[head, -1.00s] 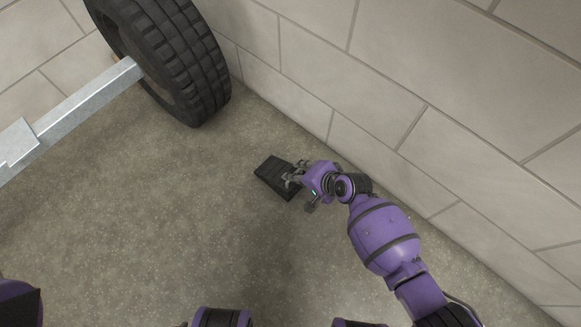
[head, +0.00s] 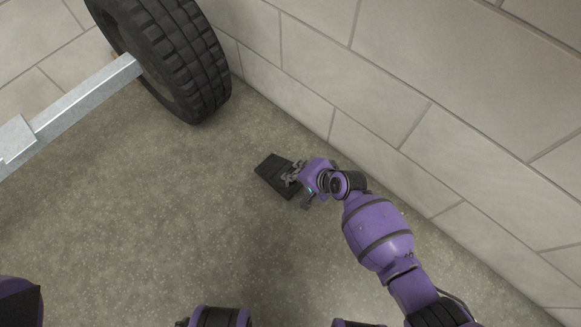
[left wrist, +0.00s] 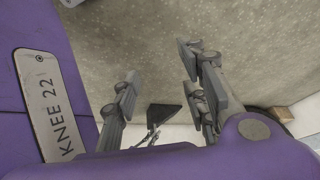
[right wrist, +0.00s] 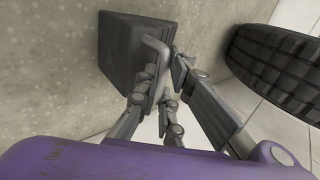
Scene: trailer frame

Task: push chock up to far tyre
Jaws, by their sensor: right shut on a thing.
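The chock (head: 272,172) is a dark, flat-looking wedge on the ground, to the right of the tyre (head: 172,58) and clearly apart from it. My right gripper (head: 291,174) is at the chock's right side. In the right wrist view, the chock (right wrist: 122,50) has a grey bar handle (right wrist: 154,62), and my right gripper (right wrist: 163,80) is shut on that handle. The tyre (right wrist: 275,68) shows at right there. My left gripper (left wrist: 160,72) is open and empty in its wrist view. A dark triangular shape beyond it looks like the chock (left wrist: 164,113).
A pale block wall (head: 390,75) runs along the right, close to my right arm. A metal axle beam (head: 85,102) joins the tyre from the left. The speckled ground (head: 215,150) between chock and tyre is clear.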

